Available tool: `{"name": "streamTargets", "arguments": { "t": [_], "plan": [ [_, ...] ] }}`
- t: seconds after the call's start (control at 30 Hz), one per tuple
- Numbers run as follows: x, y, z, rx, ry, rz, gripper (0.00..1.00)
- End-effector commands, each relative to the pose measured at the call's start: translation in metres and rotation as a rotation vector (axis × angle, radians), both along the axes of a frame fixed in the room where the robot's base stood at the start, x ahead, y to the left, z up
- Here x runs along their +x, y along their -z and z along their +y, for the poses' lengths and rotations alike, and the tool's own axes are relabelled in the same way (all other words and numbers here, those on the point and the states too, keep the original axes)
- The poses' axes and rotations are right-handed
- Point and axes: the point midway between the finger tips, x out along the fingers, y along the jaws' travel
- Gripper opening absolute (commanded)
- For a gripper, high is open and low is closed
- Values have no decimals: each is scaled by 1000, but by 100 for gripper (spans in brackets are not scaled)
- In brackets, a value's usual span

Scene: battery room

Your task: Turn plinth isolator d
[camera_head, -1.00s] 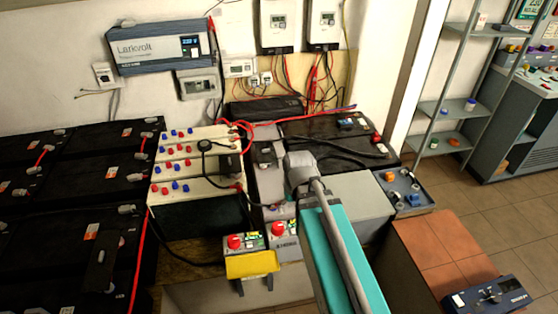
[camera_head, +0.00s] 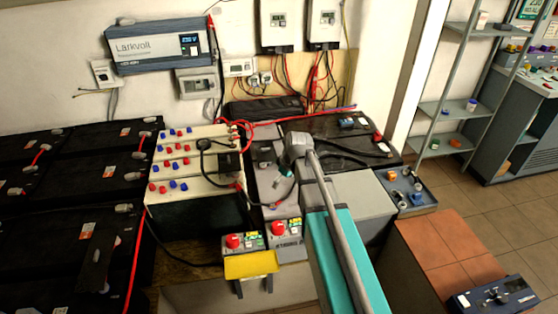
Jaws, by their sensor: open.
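Two small grey boxes with red rotary knobs stand at the front of the bench: a left red-knob isolator (camera_head: 233,241) and a right red-knob isolator (camera_head: 279,228). Both carry small labels and green-yellow patches. I cannot read which of them is d. My gripper (camera_head: 277,172) is small in view at the end of my teal and grey arm. It is open and empty, above the grey case behind the right isolator, apart from both knobs. My wrist and forearm hide part of the bench to the right.
Black batteries (camera_head: 70,215) fill the left. A small tray (camera_head: 408,190) lies right of my arm.

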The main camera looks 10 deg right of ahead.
Motion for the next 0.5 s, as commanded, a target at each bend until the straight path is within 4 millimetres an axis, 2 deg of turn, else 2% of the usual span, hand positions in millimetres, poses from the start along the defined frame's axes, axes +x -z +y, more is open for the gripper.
{"name": "streamTargets", "arguments": {
  "t": [0.03, 0.5],
  "plan": [
    [10, 3, -1, 3, -23, -13, 100],
    [75, 12, -6, 13, -247, -151, 100]
  ]
}}
